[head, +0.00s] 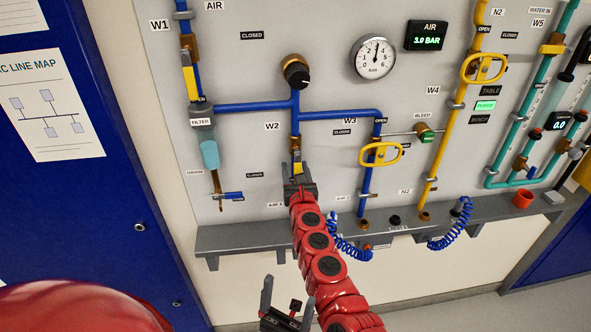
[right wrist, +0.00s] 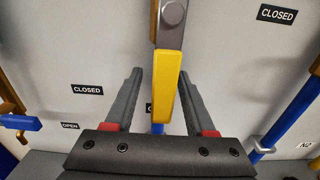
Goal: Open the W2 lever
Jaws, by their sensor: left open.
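The W2 lever (head: 297,168) is a yellow handle on the blue pipe under the W2 label (head: 272,126). It hangs straight down, in line with the pipe. In the right wrist view the lever (right wrist: 166,85) lies between the fingers of my right gripper (right wrist: 160,74), with a gap on each side. My right gripper (head: 298,172) is open there and hides the lever's lower part in the head view. A small label behind the lever is mostly hidden; only a "C" shows. My left gripper (head: 288,290) is open and empty, low in front of the panel.
A black knob (head: 297,72) sits above W2 on the same pipe. The yellow W3 handle (head: 381,154) is to the right, and the drain valve with a blue handle (head: 232,195) to the left. A grey ledge (head: 240,237) runs below, with coiled blue hoses (head: 350,249).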

